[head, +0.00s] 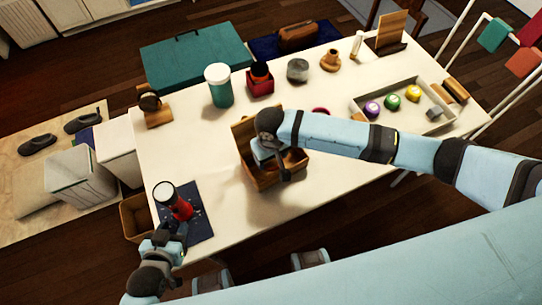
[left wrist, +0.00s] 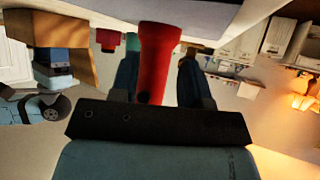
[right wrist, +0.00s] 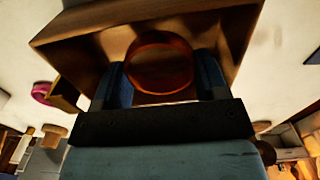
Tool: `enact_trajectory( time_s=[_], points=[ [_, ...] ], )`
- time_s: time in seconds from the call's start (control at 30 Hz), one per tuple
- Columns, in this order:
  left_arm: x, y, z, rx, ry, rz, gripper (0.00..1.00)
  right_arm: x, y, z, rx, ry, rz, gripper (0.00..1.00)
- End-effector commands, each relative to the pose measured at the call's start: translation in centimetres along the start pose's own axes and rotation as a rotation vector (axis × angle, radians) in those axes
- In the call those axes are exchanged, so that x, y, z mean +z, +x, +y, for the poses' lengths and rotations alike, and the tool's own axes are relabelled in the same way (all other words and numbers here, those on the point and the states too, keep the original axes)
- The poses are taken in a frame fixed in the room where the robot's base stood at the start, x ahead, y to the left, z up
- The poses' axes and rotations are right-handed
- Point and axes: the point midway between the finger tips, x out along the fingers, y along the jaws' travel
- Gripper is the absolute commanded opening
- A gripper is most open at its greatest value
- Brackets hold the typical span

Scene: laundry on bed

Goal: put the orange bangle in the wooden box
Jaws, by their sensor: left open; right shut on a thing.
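The wooden box (head: 293,168) stands open near the middle of the white table, with a raised wooden panel at its back left. My right gripper (head: 280,170) is over its opening, and the wrist hides part of the box. In the right wrist view the orange bangle (right wrist: 160,41) is between the right gripper's fingers, which are shut on it, with the box wall (right wrist: 85,28) around and behind it. The bangle is hidden in the head view. My left gripper (head: 178,232) is open around a red flashlight-like object (left wrist: 157,60), at the table's front left.
The red object stands on a dark mat (head: 203,222). A teal-and-white jar (head: 219,88), a red block holder (head: 260,84) and a grey tin (head: 297,70) stand along the back. The left middle of the table is clear.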

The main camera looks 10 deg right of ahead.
Motion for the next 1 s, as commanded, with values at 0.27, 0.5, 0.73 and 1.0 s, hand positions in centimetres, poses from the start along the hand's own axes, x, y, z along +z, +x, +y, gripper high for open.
enact_trajectory(
  time_s=[0.27,0.5,0.73,1.0],
  points=[
    [0.1,0.0,0.0,0.001,0.000,-0.001,0.43,0.0,0.6,0.0,-0.001,0.000,0.002,0.45],
    [-0.1,-0.2,0.1,0.002,0.000,-0.001,0.43,0.0,1.2,0.0,0.000,0.001,0.000,0.45],
    [-0.3,-0.3,0.1,0.002,0.000,0.000,0.43,0.0,1.7,0.0,0.000,0.000,0.001,0.45],
    [-0.3,-0.3,0.1,0.002,0.000,0.001,0.43,0.0,1.7,0.0,0.000,0.000,0.001,0.92]
  ],
)
